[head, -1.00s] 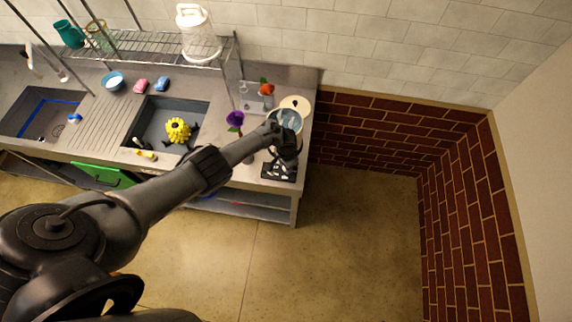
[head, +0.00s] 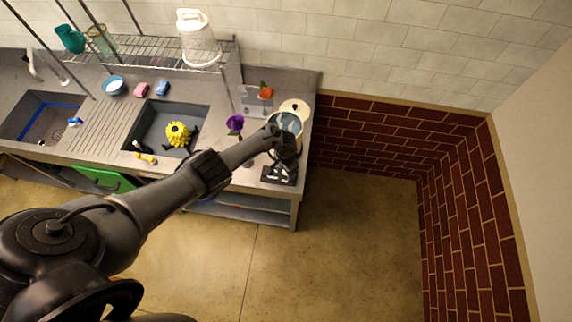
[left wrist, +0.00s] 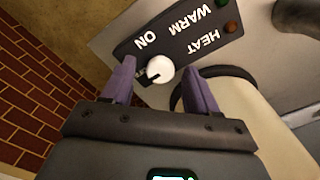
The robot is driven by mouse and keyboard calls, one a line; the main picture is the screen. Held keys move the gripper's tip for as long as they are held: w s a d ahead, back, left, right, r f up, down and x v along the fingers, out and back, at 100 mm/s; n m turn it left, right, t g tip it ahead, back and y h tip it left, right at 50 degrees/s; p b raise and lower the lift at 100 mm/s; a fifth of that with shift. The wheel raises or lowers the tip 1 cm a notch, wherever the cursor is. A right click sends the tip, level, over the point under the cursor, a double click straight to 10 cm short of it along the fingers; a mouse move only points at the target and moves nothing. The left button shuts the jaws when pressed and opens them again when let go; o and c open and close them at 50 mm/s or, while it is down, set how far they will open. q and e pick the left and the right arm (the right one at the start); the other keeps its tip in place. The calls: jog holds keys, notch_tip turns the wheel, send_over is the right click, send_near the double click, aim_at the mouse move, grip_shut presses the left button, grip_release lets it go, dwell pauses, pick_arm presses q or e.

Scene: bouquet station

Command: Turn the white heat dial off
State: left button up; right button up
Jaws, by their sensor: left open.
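The white heat dial (left wrist: 158,70) shows in the left wrist view on a dark panel (left wrist: 178,38) lettered ON, WARM and HEAT. A dark mark on the dial points down and left in that view. My left gripper (left wrist: 155,80) is open, with one purple finger on each side of the dial; I cannot tell whether they touch it. In the head view my left gripper (head: 284,158) is over the right end of the counter, by the panel (head: 278,174), and the dial is hidden there. My right gripper is not in view.
A round pot (head: 287,122) stands just behind my left gripper. A purple flower (head: 235,123) and an orange flower (head: 266,90) stand nearby. The floor right of the counter is clear.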

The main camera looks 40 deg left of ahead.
pick_arm(q)
notch_tip(320, 180, up, 5)
jog(key=shift+f+p, duration=0.1)
jog(key=shift+p, duration=1.05)
notch_tip(320, 180, up, 6)
jog(key=shift+f, duration=0.1)
